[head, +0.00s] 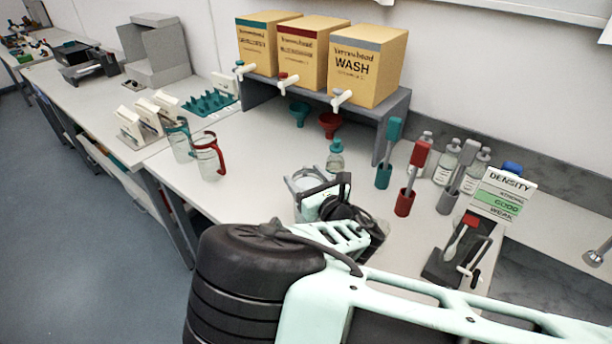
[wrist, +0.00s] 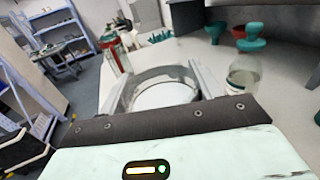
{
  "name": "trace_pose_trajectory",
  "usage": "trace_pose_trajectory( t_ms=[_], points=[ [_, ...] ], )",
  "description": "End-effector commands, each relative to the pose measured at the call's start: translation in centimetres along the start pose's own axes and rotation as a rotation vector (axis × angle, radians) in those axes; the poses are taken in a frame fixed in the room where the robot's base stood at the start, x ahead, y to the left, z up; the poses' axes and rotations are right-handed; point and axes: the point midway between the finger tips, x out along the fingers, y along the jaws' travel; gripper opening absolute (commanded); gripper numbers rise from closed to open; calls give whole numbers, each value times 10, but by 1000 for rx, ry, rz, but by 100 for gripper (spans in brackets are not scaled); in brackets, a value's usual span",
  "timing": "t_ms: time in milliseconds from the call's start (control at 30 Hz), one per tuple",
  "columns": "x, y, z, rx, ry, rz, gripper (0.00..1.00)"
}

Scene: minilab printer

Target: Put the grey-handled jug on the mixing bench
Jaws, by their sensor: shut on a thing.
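My gripper (head: 312,188) is shut on a clear glass jug (head: 306,178), with a finger on each side of its body. In the wrist view the jug's round rim (wrist: 163,72) shows between the two grey fingers. Its handle cannot be made out apart from the fingers. The jug is over the front part of the white bench (head: 250,150) below the yellow boxes; whether its base touches the top cannot be told. Two other jugs, one teal-handled (head: 179,140) and one red-handled (head: 208,157), stand to the left.
A small teal-capped bottle (head: 335,157) stands just behind the held jug. Teal (head: 299,113) and red (head: 330,124) funnels are under the box taps. Teal, red and grey paddles in holders stand to the right, near a density sign (head: 503,195). Bench top is clear between jugs and bottle.

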Motion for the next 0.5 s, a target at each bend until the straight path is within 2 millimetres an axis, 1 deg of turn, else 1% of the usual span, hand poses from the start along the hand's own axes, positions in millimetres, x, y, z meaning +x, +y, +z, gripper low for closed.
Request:
trace_pose_trajectory(
  t_ms=[167, 267, 300, 367, 400, 500],
  points=[
    [1, 0, 2, 0, -5, 0, 3],
    [1, 0, -1, 0, -4, 1, 3],
    [0, 0, -2, 0, -1, 0, 67],
    [0, 0, -1, 0, -1, 0, 84],
    [0, 0, -1, 0, -1, 0, 86],
    [0, 0, -1, 1, -1, 0, 86]
  ],
)
